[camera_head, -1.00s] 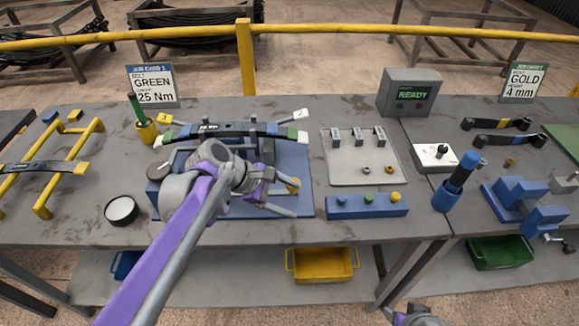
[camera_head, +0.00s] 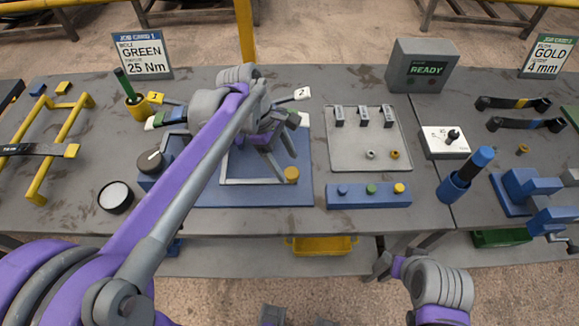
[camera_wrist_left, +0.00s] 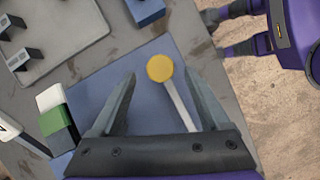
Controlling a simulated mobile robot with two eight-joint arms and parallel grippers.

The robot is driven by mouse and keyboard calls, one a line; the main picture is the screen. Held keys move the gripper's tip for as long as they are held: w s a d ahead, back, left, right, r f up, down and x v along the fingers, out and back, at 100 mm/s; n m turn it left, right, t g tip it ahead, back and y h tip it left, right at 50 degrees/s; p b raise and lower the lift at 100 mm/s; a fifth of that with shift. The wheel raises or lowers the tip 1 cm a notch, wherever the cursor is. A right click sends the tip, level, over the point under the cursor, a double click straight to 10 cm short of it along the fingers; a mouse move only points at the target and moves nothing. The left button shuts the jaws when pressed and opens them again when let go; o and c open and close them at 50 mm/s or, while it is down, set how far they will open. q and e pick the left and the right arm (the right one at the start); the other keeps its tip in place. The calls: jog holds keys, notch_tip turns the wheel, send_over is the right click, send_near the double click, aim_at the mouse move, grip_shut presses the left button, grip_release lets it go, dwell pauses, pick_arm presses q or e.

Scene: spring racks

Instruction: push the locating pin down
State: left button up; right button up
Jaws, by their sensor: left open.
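The blue fixture plate (camera_head: 252,194) lies on the bench with a grey bar frame. A yellow round knob (camera_head: 291,174) sits at the frame's front right; I cannot tell whether it is the locating pin. In the left wrist view the yellow knob (camera_wrist_left: 160,68) tops a grey bar, ahead of and between my left fingers. My left gripper (camera_head: 279,155) is open and empty over the fixture, behind the knob. My left arm hides much of the fixture and the leaf spring. My right gripper (camera_head: 384,266) is at the bench's front edge, its jaws unclear.
A blue block (camera_head: 368,195) with several coloured buttons and a grey tray (camera_head: 345,151) are right of the fixture. A black dial (camera_head: 150,162) and round white-topped tin (camera_head: 115,196) are left. The green-handled tool (camera_head: 125,86) stands behind. Bare bench lies before the plate.

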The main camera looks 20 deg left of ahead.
aim_at(291, 172)
pick_arm(q)
jog(key=shift+x, duration=1.5)
jog(key=shift+c, duration=0.3)
grip_shut()
